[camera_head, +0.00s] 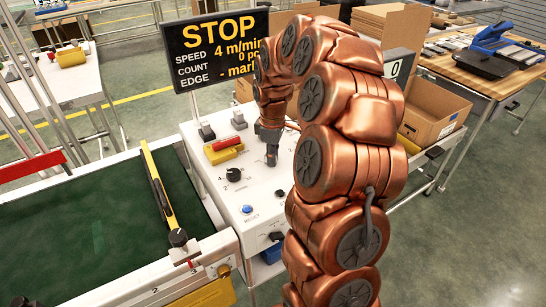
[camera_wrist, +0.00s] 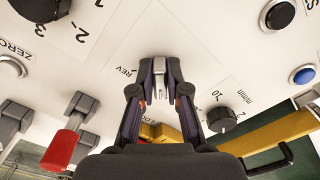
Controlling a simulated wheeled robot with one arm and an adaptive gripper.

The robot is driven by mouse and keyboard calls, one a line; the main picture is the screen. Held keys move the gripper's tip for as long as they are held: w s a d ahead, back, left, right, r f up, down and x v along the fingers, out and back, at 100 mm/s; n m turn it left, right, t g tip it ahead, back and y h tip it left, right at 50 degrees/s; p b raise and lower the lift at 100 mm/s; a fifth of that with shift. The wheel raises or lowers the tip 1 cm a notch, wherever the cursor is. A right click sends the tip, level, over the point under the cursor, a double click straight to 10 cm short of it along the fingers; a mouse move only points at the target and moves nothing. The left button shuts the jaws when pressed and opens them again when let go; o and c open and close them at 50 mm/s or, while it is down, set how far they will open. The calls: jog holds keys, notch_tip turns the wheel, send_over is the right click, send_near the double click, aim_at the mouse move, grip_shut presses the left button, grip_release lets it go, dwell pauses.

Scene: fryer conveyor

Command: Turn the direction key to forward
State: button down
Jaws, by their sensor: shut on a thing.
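My gripper (camera_head: 271,152) points down at the white control panel (camera_head: 259,178). In the wrist view my gripper (camera_wrist: 161,88) has its two dark fingertips closed on the small silver direction key (camera_wrist: 160,78). The label REV is printed on the panel just left of the key in that view. The fingers cover the key's sides, and its exact angle is hard to read. In the head view the key is hidden by the gripper. The display (camera_head: 215,48) reads STOP, with a speed of 4 m/min.
The green conveyor belt (camera_head: 100,235) with a yellow guide bar (camera_head: 158,188) lies at left. A cardboard box (camera_head: 430,112) stands behind my arm.

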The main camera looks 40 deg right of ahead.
dwell(0.4)
jog(key=c, duration=1.2)
grip_release()
jog(key=shift+o, duration=0.2)
notch_tip(320, 180, up, 12)
